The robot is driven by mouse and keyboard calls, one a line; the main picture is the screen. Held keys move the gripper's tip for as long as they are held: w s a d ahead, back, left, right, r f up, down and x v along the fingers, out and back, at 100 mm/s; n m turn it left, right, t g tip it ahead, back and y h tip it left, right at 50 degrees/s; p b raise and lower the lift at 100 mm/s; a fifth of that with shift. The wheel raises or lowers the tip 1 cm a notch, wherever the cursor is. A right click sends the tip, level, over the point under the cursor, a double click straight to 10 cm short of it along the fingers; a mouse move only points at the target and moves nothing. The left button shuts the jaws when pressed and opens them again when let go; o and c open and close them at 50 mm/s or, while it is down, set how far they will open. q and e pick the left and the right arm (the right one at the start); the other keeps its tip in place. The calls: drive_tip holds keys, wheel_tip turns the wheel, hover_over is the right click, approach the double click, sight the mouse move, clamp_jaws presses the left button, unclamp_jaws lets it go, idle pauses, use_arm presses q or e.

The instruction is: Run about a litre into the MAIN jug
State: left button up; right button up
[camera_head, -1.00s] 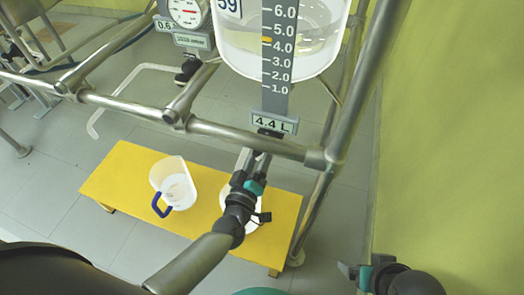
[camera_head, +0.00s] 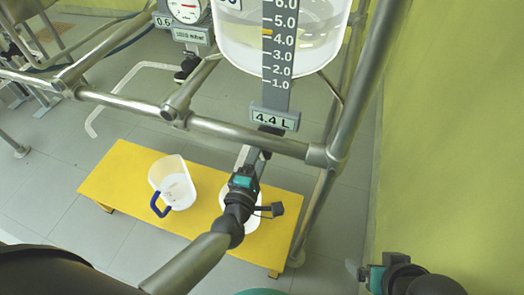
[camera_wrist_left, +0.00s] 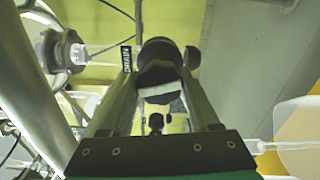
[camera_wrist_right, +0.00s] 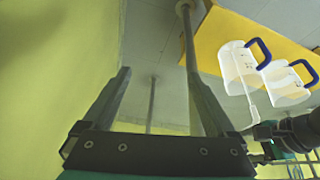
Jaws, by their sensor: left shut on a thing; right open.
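My left gripper (camera_head: 254,160) is below the vessel's level scale. In the left wrist view its fingers are shut on a dark valve handle (camera_wrist_left: 160,54), beside a label reading "DRAIN". The glass vessel (camera_head: 280,38) holds clear liquid; its display (camera_head: 274,119) reads 4.4 L. A clear jug with a blue handle (camera_head: 173,184) stands on the yellow bench. A second jug (camera_head: 253,222) stands to its right, mostly hidden under my left arm. Both jugs show in the right wrist view (camera_wrist_right: 238,68) (camera_wrist_right: 288,88). I cannot read which is MAIN. My right gripper (camera_head: 366,276) is open and empty.
The yellow bench (camera_head: 120,180) stands on a grey tiled floor below the steel pipe frame (camera_head: 240,136). A pressure gauge (camera_head: 187,9) is at the upper left. A green-yellow wall (camera_head: 450,130) bounds the right side.

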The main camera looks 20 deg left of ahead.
use_arm(q)
drive_tip(key=shift+n, duration=0.6)
use_arm(e)
drive_tip(key=shift+a+r, duration=0.1)
drive_tip(key=shift+r, duration=0.3)
drive_tip(key=shift+a+f, duration=0.1)
use_arm(q)
drive_tip(key=o, duration=1.4)
use_arm(e)
drive_tip(key=shift+w, duration=0.1)
use_arm(q)
drive_tip(key=shift+s, duration=0.1)
drive_tip(key=shift+s, duration=0.4)
drive_tip(key=s+p, duration=0.1)
drive_tip(key=s, duration=0.3)
drive_tip(key=s+p, duration=0.1)
drive_tip(key=s, duration=0.4)
drive_tip(key=s+p, duration=0.1)
drive_tip(key=s, duration=0.4)
drive_tip(key=shift+s+a, duration=0.15)
drive_tip(key=shift+a, duration=0.1)
use_arm(e)
wheel_tip(320, 180, down, 7)
drive_tip(key=g, duration=0.1)
drive_tip(key=shift+r, duration=0.2)
drive_tip(key=shift+s, duration=0.2)
